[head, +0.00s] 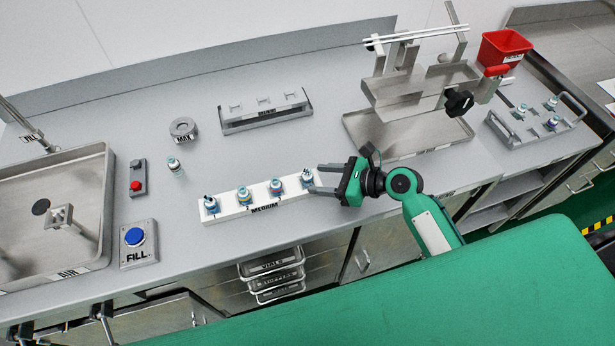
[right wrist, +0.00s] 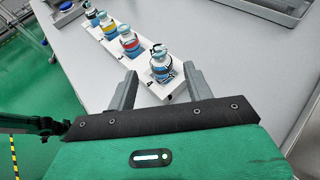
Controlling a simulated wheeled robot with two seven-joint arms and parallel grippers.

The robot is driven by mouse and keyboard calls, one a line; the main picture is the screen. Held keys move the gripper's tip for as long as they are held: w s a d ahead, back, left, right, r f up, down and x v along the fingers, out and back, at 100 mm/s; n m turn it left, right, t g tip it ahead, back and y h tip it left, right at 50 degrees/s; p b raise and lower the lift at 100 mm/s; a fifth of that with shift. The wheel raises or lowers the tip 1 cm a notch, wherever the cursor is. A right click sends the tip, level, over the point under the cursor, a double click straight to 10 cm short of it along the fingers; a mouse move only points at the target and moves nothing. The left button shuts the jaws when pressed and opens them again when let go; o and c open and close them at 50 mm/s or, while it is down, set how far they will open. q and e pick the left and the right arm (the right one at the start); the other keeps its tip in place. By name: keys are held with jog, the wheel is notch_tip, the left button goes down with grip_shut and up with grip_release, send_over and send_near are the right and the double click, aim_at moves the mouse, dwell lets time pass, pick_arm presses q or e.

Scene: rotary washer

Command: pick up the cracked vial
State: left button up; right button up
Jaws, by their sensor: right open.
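A white rack labelled MEDIUM (head: 226,213) stands near the counter's front edge and holds several small vials in a row. The rightmost vial (head: 307,178) has dark marks like crack lines, and it also shows in the right wrist view (right wrist: 161,66). My right gripper (head: 313,179) is open, with its fingers reaching toward this vial from the right. In the right wrist view its two fingers (right wrist: 157,82) lie on either side of the vial's end of the rack. Whether they touch the vial I cannot tell. My left gripper is not in view.
A lone vial (head: 175,166) stands left of the rack, near the MAX ring (head: 184,129). A sink (head: 90,165), a blue FILL button (head: 136,237) and a red-button box (head: 137,178) are at left. A metal tray stand (head: 420,90) and a red bin (head: 503,50) are at right.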

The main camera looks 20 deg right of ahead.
aim_at(312, 177)
jog(key=x, duration=0.3)
jog(key=shift+w, duration=0.15)
jog(key=shift+c, duration=0.4)
jog(key=c, duration=1)
